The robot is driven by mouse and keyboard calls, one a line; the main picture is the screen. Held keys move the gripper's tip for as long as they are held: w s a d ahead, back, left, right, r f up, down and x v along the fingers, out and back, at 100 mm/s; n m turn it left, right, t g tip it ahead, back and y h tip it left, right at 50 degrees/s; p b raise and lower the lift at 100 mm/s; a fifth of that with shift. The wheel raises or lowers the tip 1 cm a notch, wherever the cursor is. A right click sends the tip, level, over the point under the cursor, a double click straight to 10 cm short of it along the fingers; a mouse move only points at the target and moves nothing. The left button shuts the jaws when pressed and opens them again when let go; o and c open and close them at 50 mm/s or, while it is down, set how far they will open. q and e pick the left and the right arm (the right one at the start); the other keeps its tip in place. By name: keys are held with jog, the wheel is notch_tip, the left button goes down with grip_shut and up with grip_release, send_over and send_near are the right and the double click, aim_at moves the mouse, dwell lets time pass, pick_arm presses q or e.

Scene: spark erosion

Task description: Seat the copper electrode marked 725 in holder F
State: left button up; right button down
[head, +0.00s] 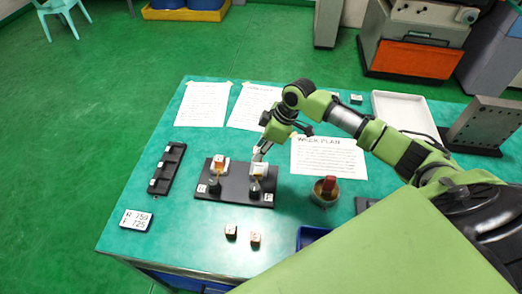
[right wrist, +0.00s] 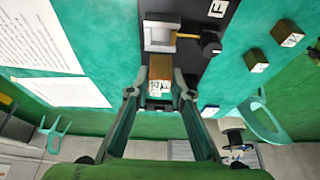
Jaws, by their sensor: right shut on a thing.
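My right gripper (right wrist: 160,88) is shut on a copper electrode (right wrist: 160,70) with a white marked face; I cannot read its number surely. Holder F (right wrist: 160,36) is a pale metal clamp with a dark knob, beside the label F (right wrist: 218,8). The electrode is close to the clamp in the right wrist view; I cannot tell whether they touch. In the head view my right gripper (head: 260,155) is over holder F (head: 257,170), and the electrode is hardly visible there. The left holder (head: 216,170) on the same black base (head: 235,191) has a copper block (head: 222,159) at it. My left gripper is not in view.
Two marked blocks (head: 231,231) (head: 255,238) lie in front of the base. A card (head: 136,220) reads A 759, F 725. A black rack (head: 167,168) lies left; a pot with a red-handled item (head: 325,190) stands right. Paper sheets (head: 203,104) lie behind.

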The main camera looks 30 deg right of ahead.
jog(key=shift+f, duration=0.35)
jog(key=shift+d+f+b, duration=0.1)
jog(key=shift+f+b, duration=0.5)
jog(key=shift+b, duration=0.2)
notch_tip(320, 180, down, 2)
jog(key=shift+f+b, duration=0.1)
jog(key=shift+b, duration=1.05)
jog(key=shift+f+b, duration=0.6)
jog(key=shift+f, duration=0.7)
jog(key=shift+f, duration=0.15)
jog(key=c, duration=1.7)
grip_release()
